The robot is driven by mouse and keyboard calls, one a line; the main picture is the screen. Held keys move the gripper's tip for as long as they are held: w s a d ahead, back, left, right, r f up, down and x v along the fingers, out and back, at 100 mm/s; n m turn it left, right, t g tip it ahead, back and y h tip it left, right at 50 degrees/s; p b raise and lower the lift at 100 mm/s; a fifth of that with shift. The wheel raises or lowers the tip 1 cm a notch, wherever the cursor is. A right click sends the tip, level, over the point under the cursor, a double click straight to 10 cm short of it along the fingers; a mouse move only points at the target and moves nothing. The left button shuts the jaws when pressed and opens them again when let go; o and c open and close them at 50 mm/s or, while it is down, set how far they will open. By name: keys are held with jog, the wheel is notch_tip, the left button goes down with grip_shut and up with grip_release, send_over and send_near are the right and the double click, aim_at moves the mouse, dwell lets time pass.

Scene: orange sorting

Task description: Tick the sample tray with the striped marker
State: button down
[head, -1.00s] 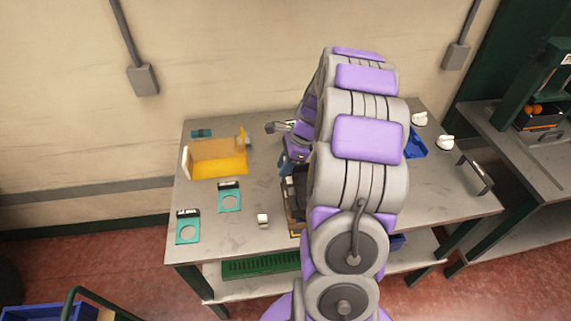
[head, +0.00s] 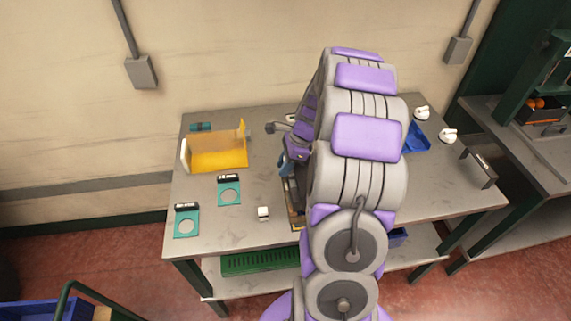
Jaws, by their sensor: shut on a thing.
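My gripper (head: 287,162) is at the middle of the bench, left of my large arm links, which hide much of it. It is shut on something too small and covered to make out. A dark box or tray (head: 298,224) with a yellowish edge lies just below it, partly behind my arm. I cannot tell whether they touch. I cannot pick out the striped marker, nor tell for sure which thing is the sample tray.
A yellow open holder (head: 232,160) stands at back left. Two teal plates with black labels (head: 229,196) (head: 186,227) lie in front. A blue tray (head: 416,139), white knobs (head: 448,135) and a dark handle (head: 478,170) are right.

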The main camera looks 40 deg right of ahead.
jog(key=shift+s+d, duration=0.1)
jog(key=shift+d, duration=0.1)
jog(key=shift+s+d+p, duration=0.2)
jog(key=shift+d+p, duration=0.15)
jog(key=shift+p, duration=0.1)
jog(key=shift+f, duration=0.45)
dwell(1.0)
jog(key=shift+s+a+f+p, duration=0.1)
jog(key=shift+p, duration=0.4)
dwell(1.9)
jog(key=shift+w+d+p, duration=0.55)
jog(key=shift+w+p, duration=0.15)
jog(key=shift+w, duration=0.05)
dwell(0.4)
jog(key=shift+s+a+p, duration=0.35)
jog(key=shift+s+a, duration=0.05)
jog(key=shift+s, duration=0.15)
dwell(0.5)
jog(key=shift+r, duration=0.25)
jog(key=shift+r+p, duration=2.6)
jog(key=shift+r, duration=0.85)
